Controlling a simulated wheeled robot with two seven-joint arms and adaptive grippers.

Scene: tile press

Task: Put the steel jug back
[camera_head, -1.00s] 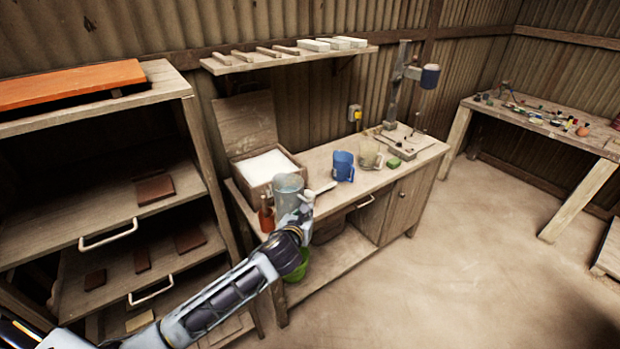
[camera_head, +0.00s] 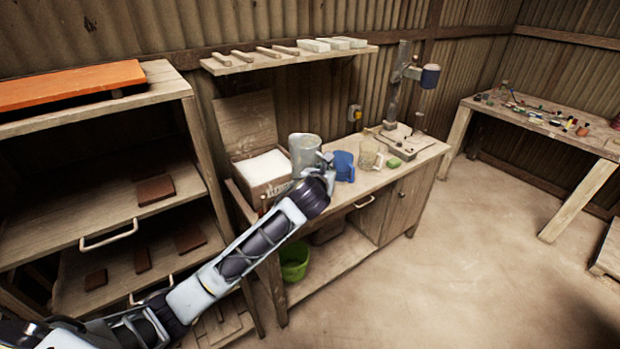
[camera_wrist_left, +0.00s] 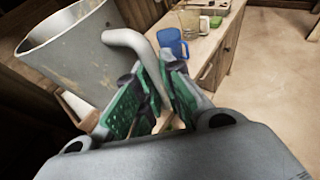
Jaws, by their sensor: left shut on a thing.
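The steel jug (camera_head: 303,152) is a grey metal jug, held near the left part of the workbench, in front of the white-filled box. My left gripper (camera_head: 325,166) is shut on its handle. In the left wrist view, the jug (camera_wrist_left: 70,52) fills the upper left and its handle (camera_wrist_left: 135,48) runs down between the green finger pads of the gripper (camera_wrist_left: 152,105). The jug looks tilted in that view. Whether its base touches anything is hidden behind my arm. My right gripper is not in view.
A blue jug (camera_head: 344,167), a clear jug (camera_head: 369,155) and a green block (camera_head: 394,162) stand on the workbench (camera_head: 418,158), right of the steel jug. The box (camera_head: 277,185) holds white material. A drill-like stand (camera_head: 393,90) rises behind. A green bucket (camera_head: 294,262) sits below.

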